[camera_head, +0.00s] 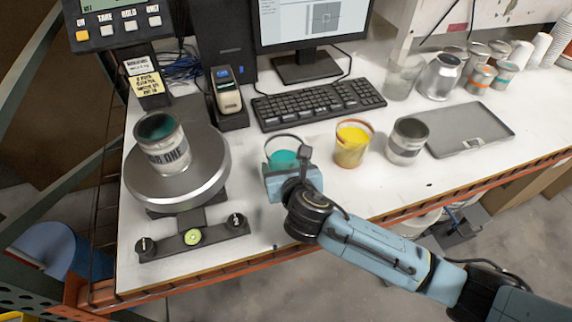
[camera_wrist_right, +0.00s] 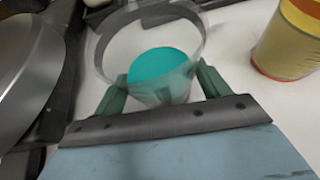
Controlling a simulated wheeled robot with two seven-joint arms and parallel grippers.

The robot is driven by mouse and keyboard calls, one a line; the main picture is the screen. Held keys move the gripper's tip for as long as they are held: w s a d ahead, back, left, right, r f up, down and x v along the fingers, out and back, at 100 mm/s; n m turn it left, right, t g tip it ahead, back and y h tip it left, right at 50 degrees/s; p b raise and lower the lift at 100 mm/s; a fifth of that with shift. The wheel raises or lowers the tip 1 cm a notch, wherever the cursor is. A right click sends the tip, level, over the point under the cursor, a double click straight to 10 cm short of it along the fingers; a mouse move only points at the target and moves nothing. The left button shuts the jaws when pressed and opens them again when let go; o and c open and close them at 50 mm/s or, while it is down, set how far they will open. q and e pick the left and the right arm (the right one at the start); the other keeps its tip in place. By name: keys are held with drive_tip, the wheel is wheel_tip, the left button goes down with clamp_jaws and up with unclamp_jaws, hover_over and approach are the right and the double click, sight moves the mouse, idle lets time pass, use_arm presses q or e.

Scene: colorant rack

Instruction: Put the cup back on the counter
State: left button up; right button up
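A clear cup with teal liquid (camera_head: 284,158) is at the front of the white counter (camera_head: 250,195), between the scale and the yellow cup. My right gripper (camera_head: 283,172) reaches it from the front. In the right wrist view, the same cup (camera_wrist_right: 160,68) is between the green fingers of my right gripper (camera_wrist_right: 160,92), one finger against each side, and the gripper looks shut on it. The cup stands roughly upright. Whether its base touches the counter is hidden behind the gripper. My left gripper is not in view.
A round scale (camera_head: 205,180) holding a labelled can (camera_head: 163,150) stands left. A yellow cup (camera_head: 352,145), a grey can (camera_head: 407,142) and a grey tray (camera_head: 470,130) are right. A keyboard (camera_head: 318,103) lies behind. Bare counter shows around the teal cup.

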drive_tip(key=o, duration=0.4)
drive_tip(key=shift+r, duration=0.2)
drive_tip(key=p+v, duration=0.1)
drive_tip(key=v, duration=1.1)
drive_tip(key=shift+p, duration=0.35)
